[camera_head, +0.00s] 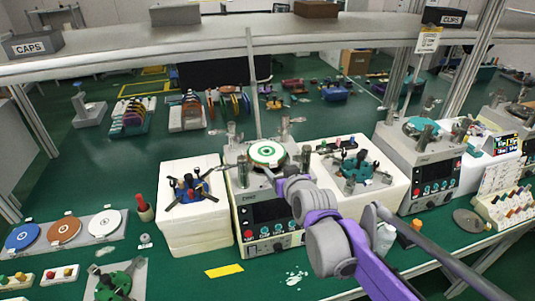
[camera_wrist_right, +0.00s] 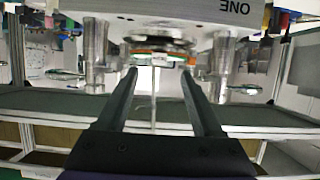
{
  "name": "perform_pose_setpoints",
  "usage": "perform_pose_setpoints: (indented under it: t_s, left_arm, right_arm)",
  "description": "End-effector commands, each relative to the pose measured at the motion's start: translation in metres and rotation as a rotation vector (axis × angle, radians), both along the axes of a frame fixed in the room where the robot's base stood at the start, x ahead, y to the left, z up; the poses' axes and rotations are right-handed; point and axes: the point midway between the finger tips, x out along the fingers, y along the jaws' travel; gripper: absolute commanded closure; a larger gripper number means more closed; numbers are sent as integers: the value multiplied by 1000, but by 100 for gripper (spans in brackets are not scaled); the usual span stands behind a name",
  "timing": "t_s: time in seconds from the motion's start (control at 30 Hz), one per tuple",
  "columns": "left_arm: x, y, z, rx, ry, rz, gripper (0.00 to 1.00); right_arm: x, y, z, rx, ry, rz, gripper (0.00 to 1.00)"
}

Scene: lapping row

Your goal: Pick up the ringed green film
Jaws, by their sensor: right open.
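The ringed green film (camera_head: 266,153), a round disc with green and white rings, lies on top of the middle lapping machine (camera_head: 262,215). My right gripper (camera_head: 270,174) is at the near edge of the disc, its arm coming up from the lower right. In the right wrist view, which is upside down, the two fingers (camera_wrist_right: 158,72) are apart with nothing between them. A thin green and orange edge (camera_wrist_right: 160,58) of the disc stack shows just beyond the fingertips. I cannot tell whether they touch it. My left gripper is not in view.
White blocks with a blue fixture (camera_head: 187,187) and a teal fixture (camera_head: 357,166) flank the machine. A tray with blue (camera_head: 22,237), brown (camera_head: 64,230) and white discs (camera_head: 105,223) lies at left. A second machine (camera_head: 420,175) stands at right. A shelf (camera_head: 220,42) crosses above.

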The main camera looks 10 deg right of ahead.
Motion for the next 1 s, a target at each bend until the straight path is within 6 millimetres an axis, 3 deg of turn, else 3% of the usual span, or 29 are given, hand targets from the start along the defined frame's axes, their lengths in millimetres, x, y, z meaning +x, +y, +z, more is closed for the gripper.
perform_pose_setpoints:
  t_s: [0.43, 0.77, 1.0]
  left_arm:
    - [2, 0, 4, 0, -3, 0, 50]
    - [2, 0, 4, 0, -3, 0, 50]
    - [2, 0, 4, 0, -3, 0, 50]
  right_arm:
    - [44, 0, -18, -1, 0, 0, 32]
    - [50, 0, -21, -1, 1, 0, 32]
    - [49, 0, -21, -1, 1, 0, 74]
